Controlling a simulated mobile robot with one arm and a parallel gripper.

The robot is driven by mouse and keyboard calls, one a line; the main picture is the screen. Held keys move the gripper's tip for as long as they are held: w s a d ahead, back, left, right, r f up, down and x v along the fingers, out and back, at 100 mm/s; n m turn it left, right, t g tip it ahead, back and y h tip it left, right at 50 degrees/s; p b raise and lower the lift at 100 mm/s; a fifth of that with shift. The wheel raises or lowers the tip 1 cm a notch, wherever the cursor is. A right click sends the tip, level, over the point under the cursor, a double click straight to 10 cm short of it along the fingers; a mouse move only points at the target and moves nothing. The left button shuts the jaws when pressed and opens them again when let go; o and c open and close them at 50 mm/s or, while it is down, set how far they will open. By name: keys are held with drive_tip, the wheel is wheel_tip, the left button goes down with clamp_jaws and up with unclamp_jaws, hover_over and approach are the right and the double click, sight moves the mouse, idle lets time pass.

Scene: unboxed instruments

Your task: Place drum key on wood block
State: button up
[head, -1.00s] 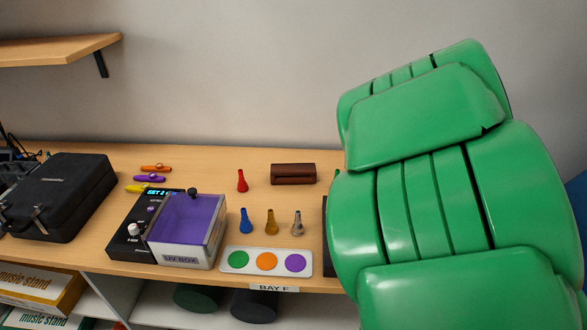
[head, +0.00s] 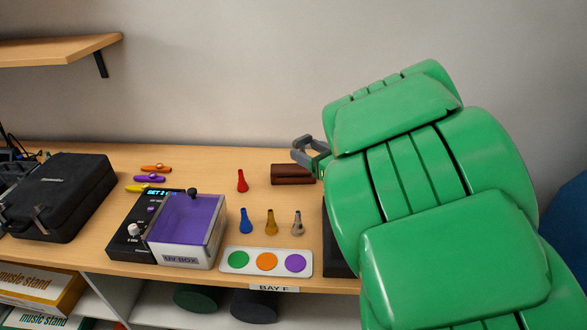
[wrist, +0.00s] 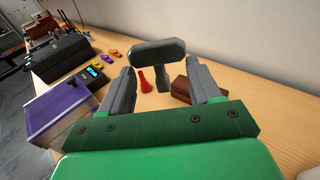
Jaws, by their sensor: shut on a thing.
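A grey T-shaped drum key (wrist: 158,52) is held at the fingertips of my gripper (wrist: 161,76) in the wrist view. Its wide bar is up and its short stem points down. In the head view my gripper (head: 312,153) hangs above the back of the bench, and the grey key shows at its tip. The dark brown wood block (head: 290,174) lies on the bench just below and left of my gripper. The block (wrist: 181,89) also shows in the wrist view, partly behind the right finger. The key is above the bench, apart from the block.
A red mouthpiece-like piece (head: 242,181) stands left of the block. Blue, yellow and grey ones stand in front, behind a tray with coloured dots (head: 232,270). A purple-lidded UV box (head: 183,257) and a black case (head: 62,195) are further left. A wall rises behind.

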drive_tip(key=shift+w+f, duration=0.1)
drive_tip(key=shift+f, duration=0.2)
hover_over(299, 172)
drive_tip(key=shift+w+a+f, duration=0.1)
drive_tip(key=shift+w+f, duration=0.05)
drive_tip(key=shift+f, duration=6.2)
drive_tip(key=shift+f, duration=0.15)
drive_tip(key=o, duration=1.1)
drive_tip(key=shift+o, duration=0.2)
